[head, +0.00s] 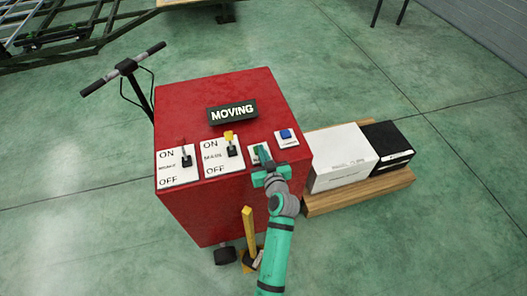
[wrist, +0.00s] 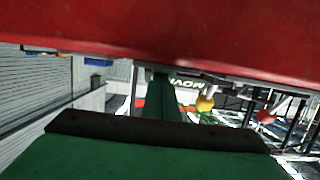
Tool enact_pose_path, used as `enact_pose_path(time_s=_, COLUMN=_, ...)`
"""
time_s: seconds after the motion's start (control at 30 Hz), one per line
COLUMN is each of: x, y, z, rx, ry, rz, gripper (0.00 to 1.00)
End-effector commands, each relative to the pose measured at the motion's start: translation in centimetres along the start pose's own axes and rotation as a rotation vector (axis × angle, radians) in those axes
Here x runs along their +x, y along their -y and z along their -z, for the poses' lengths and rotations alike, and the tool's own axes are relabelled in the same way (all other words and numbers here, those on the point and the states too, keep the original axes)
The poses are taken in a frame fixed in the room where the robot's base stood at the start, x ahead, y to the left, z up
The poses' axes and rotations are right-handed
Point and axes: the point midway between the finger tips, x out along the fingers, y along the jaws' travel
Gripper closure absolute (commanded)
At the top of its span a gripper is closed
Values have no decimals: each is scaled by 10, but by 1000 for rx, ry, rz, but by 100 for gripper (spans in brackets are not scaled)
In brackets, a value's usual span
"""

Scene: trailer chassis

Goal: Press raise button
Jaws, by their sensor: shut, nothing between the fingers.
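The red control cabinet (head: 215,200) has a panel with two ON/OFF switches, a white plate (head: 250,160) and a blue button (head: 286,134). My gripper (head: 262,154) is shut and empty, with its fingertips over the white plate left of the blue button. The fingers hide most of that plate, so I cannot see a button there or read its label. In the wrist view the shut fingers (wrist: 168,98) reach to the red cabinet face (wrist: 170,30); contact is unclear. The blue button (wrist: 98,62) shows at the left there.
A lit MOVING sign (head: 232,112) sits above the switches. The right switch has a yellow-tipped lever (head: 229,136), the left one a dark lever (head: 186,157). White (head: 342,157) and black (head: 388,146) boxes stand on a pallet (head: 350,194) at right. A handlebar (head: 125,67) stands behind left.

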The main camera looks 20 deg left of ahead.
Motion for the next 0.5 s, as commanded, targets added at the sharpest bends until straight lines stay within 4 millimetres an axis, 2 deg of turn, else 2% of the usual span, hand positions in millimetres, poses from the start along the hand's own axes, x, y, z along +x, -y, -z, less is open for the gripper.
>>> enact_pose_path(time_s=0.03, x=1, y=9, z=-14, rx=6, ry=29, rz=17, gripper=100)
enact_pose_path(time_s=0.13, x=0, y=8, z=-8, rx=6, ry=26, rz=17, gripper=100)
enact_pose_path(time_s=0.27, x=-5, y=6, z=12, rx=3, ry=17, rz=11, gripper=100)
enact_pose_path(time_s=0.37, x=-10, y=2, z=34, rx=0, ry=6, rz=5, gripper=100)
enact_pose_path(time_s=0.5, x=-41, y=1, z=35, rx=3, ry=6, rz=0, gripper=100)
